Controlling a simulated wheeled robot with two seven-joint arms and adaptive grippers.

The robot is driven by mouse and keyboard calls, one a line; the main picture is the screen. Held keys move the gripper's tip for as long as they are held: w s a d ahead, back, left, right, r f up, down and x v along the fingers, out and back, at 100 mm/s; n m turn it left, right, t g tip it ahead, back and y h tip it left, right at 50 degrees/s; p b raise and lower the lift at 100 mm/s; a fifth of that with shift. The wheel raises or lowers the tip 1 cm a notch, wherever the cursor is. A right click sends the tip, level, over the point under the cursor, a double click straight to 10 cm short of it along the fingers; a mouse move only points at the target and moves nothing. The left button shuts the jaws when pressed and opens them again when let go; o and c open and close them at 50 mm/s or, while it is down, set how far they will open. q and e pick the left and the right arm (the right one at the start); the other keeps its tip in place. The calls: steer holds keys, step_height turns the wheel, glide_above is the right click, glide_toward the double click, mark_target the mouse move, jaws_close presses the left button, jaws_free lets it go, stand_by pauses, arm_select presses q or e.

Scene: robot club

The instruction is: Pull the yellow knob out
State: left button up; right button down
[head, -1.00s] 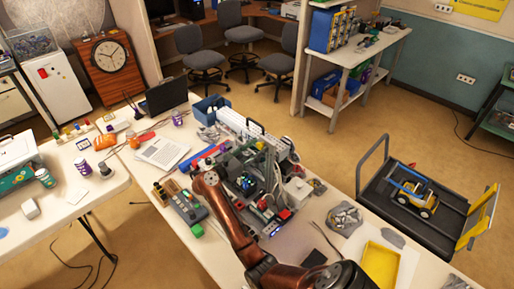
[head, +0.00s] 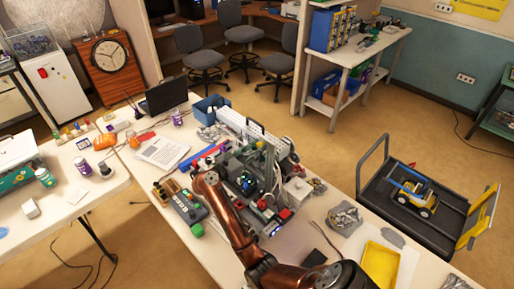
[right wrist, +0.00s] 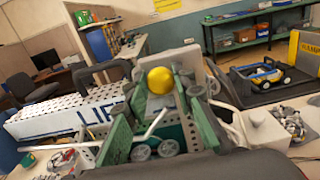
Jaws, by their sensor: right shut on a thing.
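The yellow knob (right wrist: 160,80) shows in the right wrist view, round and shiny, in front of a pale grey plate (right wrist: 172,62). My right gripper (right wrist: 158,92) has its green-grey fingers on either side of the knob, shut on it. The knob's stem and the exact finger contact are hard to make out. In the head view my copper-brown right arm reaches over the bench, and the right gripper (head: 262,160) is among the crowded parts there. The knob cannot be picked out in the head view. My left gripper is not in view.
A white perforated beam with blue lettering (right wrist: 60,118) lies left of the gripper. A cart (head: 400,220) with a toy vehicle stands to the right.

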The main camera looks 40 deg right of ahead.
steer(key=shift+s+a+f+b, duration=0.1)
steer(key=shift+a+b, duration=0.6)
steer(key=shift+a, duration=0.6)
steer(key=shift+d, duration=0.1)
steer(key=c, duration=2)
jaws_free()
steer(key=o, duration=0.3)
steer(key=shift+a, duration=0.25)
steer(key=shift+o, duration=0.4)
steer(key=shift+d, duration=0.2)
steer(key=a, duration=0.7)
steer(key=shift+s+a, duration=0.25)
steer(key=shift+s, duration=0.05)
